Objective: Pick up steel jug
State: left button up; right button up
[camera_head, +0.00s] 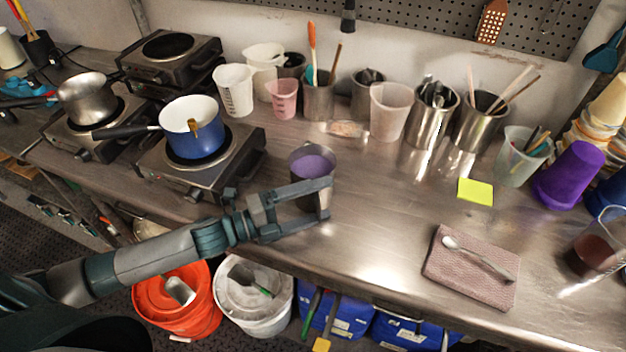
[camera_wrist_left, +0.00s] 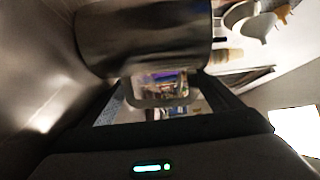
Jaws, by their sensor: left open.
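My right gripper is not in view.
A blue pot (camera_head: 190,140) sits on a burner to the left. Beakers and a clear plastic cup (camera_head: 390,110) stand behind the jug. A pink cloth (camera_head: 472,268) with a spoon lies to the right. The counter (camera_head: 385,225) between jug and cloth is clear.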

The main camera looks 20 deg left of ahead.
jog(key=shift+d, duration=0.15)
pick_arm(q)
jog(key=shift+c, duration=0.9)
jog(key=c, duration=1.5)
jog(key=shift+r, duration=0.1)
jog(key=shift+c, duration=0.8)
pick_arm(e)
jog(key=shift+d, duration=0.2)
pick_arm(q)
jog(key=shift+w+r, duration=0.1)
jog(key=shift+r, duration=0.1)
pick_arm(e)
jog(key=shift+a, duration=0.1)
